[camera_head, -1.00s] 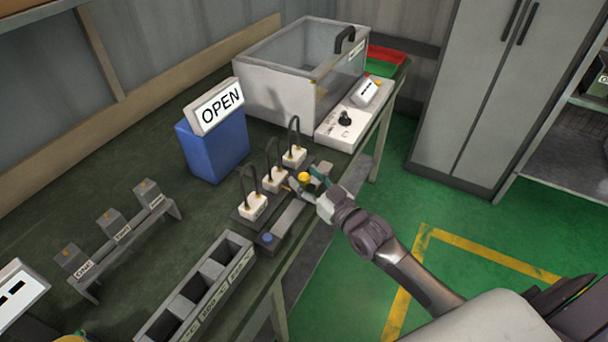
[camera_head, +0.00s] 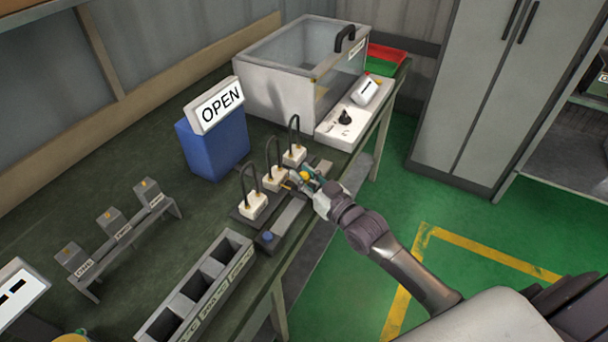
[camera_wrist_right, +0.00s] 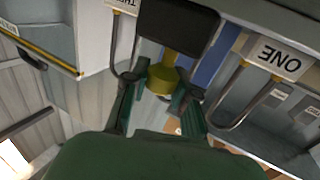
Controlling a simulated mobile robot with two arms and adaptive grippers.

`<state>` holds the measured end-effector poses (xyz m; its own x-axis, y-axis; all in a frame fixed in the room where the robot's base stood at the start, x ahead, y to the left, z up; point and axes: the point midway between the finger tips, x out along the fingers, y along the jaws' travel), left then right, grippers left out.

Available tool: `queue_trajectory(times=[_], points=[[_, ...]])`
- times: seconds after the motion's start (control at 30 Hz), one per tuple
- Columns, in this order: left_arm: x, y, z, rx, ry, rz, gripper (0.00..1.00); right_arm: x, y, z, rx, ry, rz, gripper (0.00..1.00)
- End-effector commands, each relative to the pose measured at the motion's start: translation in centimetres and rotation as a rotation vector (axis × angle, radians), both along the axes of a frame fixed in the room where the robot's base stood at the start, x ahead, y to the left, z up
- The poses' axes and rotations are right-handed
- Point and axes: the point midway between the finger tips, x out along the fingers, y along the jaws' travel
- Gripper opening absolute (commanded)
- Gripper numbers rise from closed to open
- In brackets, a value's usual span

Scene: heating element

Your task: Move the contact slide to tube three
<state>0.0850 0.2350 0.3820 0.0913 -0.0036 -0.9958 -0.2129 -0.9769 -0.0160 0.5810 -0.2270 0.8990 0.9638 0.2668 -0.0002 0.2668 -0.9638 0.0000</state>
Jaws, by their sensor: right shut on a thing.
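The contact slide's yellow knob (camera_wrist_right: 163,80) sits between the two fingers of my right gripper (camera_wrist_right: 160,92), which is shut on it. In the head view the gripper (camera_head: 306,179) reaches in from the right, over the rail (camera_head: 290,216) in front of the tubes. Three looped tubes on white blocks stand in a row: near (camera_head: 253,206), middle (camera_head: 275,179) and far (camera_head: 294,156). In the wrist view a tube label "ONE" (camera_wrist_right: 280,57) is at right and a partly cut label starting "TH" (camera_wrist_right: 122,5) at left. A dark block (camera_wrist_right: 180,25) hides what is between.
A glass-fronted tank (camera_head: 300,75) with a control box (camera_head: 347,127) stands beyond the tubes. A blue block with an OPEN sign (camera_head: 215,105) is behind them. A slotted tray (camera_head: 200,290) and a rack of labelled blocks (camera_head: 120,235) are nearer, at left.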

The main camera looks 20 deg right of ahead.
Motion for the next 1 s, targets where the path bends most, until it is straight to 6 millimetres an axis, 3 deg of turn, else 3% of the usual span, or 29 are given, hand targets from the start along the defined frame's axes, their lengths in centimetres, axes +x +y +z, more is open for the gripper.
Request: queue_trajectory(times=[0.17,0.5,0.9,0.93,1.0], points=[[0.0,0.0,-0.7,0.0,0.0,0.0,0.4,1.1,-1.3,-0.2,-0.006,-0.003,0.001,0.0],[0.0,0.0,-4.0,0.0,0.0,0.0,0.4,5.9,-7.5,-0.3,-0.006,-0.003,0.0,0.0],[0.0,0.0,-4.1,0.0,0.0,0.0,0.4,6.5,-8.4,0.1,-0.001,0.0,-0.003,0.0],[0.0,0.0,-4.1,0.0,0.0,0.0,0.4,6.5,-8.4,0.1,-0.001,0.0,-0.004,0.3],[0.0,0.0,-4.1,0.0,0.0,0.0,0.4,6.5,-8.4,0.1,-0.001,-0.001,-0.004,0.42]])
